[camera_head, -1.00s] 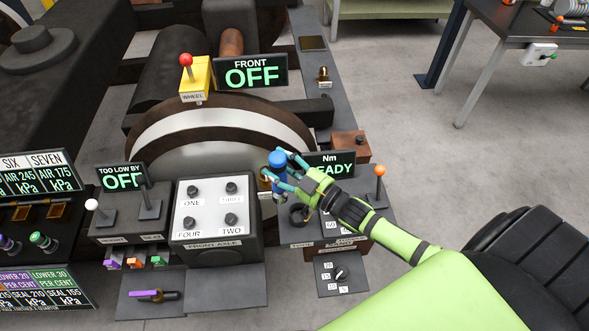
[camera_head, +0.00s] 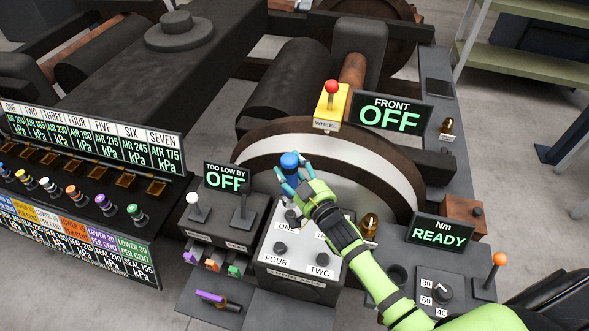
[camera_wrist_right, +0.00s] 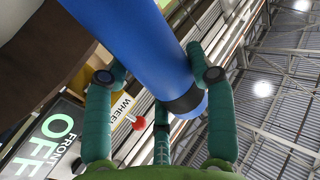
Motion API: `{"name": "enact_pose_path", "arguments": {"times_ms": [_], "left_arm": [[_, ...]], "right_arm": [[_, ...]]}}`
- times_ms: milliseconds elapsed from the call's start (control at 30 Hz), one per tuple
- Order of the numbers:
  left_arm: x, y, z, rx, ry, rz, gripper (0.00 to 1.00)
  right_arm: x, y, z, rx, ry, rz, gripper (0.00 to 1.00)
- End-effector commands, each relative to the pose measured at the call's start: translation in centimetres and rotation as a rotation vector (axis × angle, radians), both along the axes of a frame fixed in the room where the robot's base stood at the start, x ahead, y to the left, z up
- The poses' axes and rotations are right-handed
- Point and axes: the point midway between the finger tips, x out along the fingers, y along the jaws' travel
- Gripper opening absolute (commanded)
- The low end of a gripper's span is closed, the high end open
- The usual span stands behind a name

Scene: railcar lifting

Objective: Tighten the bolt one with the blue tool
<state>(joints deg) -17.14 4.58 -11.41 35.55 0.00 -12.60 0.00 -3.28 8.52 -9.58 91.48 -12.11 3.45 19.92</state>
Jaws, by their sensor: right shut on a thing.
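My right gripper (camera_head: 292,182) is shut on the blue tool (camera_head: 289,160), which stands roughly upright between its fingers. In the right wrist view the blue tool (camera_wrist_right: 150,40) is a thick blue cylinder with a dark band, with green fingers around it. The gripper is over the upper left part of the front axle box (camera_head: 296,284). Bolt one (camera_head: 291,217), by the label ONE, is partly hidden behind the hand. I cannot tell whether the tool touches it. Bolts four (camera_head: 280,248) and two (camera_head: 326,257) show in front. My left gripper is out of view.
The Nm display (camera_head: 441,233) reads READY, with a dial (camera_head: 442,292) and an orange-knobbed lever (camera_head: 499,259) below it. The FRONT display (camera_head: 391,115) reads OFF. A white-knobbed lever (camera_head: 194,199) stands left of the box. The wheel (camera_head: 370,172) rises behind.

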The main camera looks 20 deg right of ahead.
Motion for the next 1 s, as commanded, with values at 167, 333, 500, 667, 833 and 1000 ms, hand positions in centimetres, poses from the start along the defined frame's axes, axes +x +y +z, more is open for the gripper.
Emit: {"name": "enact_pose_path", "arguments": {"times_ms": [167, 333, 500, 667, 833, 1000], "left_arm": [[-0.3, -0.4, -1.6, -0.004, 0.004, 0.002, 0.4], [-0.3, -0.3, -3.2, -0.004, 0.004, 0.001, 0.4], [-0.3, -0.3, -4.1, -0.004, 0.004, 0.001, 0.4], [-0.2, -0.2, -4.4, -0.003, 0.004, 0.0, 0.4], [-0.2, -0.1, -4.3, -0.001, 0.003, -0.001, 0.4], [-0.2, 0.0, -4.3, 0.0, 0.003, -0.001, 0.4]], "right_arm": [[0.0, 0.0, -1.3, 0.001, -0.006, 0.001, 0.16], [0.0, 0.0, -2.9, 0.001, -0.006, 0.002, 0.16], [0.0, 0.0, -4.0, 0.001, -0.007, 0.002, 0.16], [0.0, 0.0, -4.4, 0.002, -0.008, 0.002, 0.16], [0.0, 0.0, -4.4, 0.002, -0.008, 0.002, 0.16], [0.0, 0.0, -4.4, 0.002, -0.007, 0.002, 0.16]]}}
